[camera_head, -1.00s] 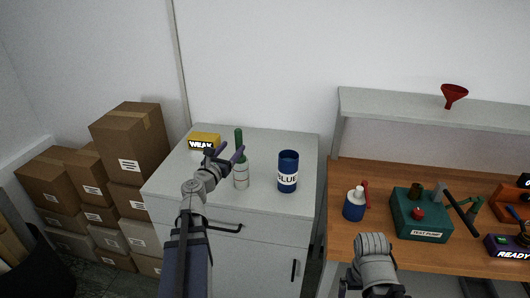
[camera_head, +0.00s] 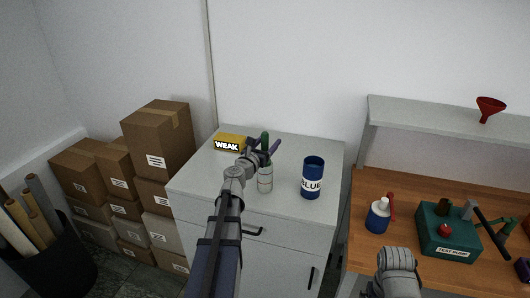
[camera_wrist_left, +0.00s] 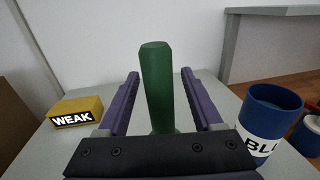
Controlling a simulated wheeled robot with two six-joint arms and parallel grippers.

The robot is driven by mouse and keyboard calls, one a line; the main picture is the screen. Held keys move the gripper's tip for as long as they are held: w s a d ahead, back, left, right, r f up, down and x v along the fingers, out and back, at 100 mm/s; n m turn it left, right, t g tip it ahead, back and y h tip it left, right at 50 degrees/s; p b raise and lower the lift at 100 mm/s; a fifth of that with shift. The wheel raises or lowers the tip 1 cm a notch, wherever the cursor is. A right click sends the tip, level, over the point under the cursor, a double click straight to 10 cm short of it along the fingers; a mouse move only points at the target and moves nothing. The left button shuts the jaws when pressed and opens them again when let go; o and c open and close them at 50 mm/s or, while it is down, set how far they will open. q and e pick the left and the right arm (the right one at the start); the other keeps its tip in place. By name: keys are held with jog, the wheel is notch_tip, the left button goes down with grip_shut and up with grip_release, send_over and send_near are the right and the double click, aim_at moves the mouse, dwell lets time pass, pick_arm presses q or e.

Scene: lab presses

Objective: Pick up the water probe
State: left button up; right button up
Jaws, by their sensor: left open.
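A green rod (camera_head: 264,140), which looks like the water probe's handle, stands upright in a clear jar (camera_head: 265,182) with a pale liquid on the white cabinet. In the left wrist view the green rod (camera_wrist_left: 157,90) stands between the two purple fingers of my left gripper (camera_wrist_left: 160,76), with a gap on each side. My left gripper (camera_head: 263,150) is open around the rod above the jar. The rod's lower end is hidden. My right arm shows only a grey link at the lower right; its gripper is not seen.
A blue can (camera_head: 314,178) stands just right of the jar. A yellow block marked WEAK (camera_head: 231,142) lies to the left. The wooden bench (camera_head: 362,240) at right holds a blue bottle (camera_head: 378,217) and a green test pump (camera_head: 446,238). Boxes (camera_head: 155,140) are stacked at left.

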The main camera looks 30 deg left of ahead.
pick_arm(q)
jog(key=shift+w, duration=0.35)
jog(key=shift+s, duration=0.1)
grip_shut()
dwell(0.3)
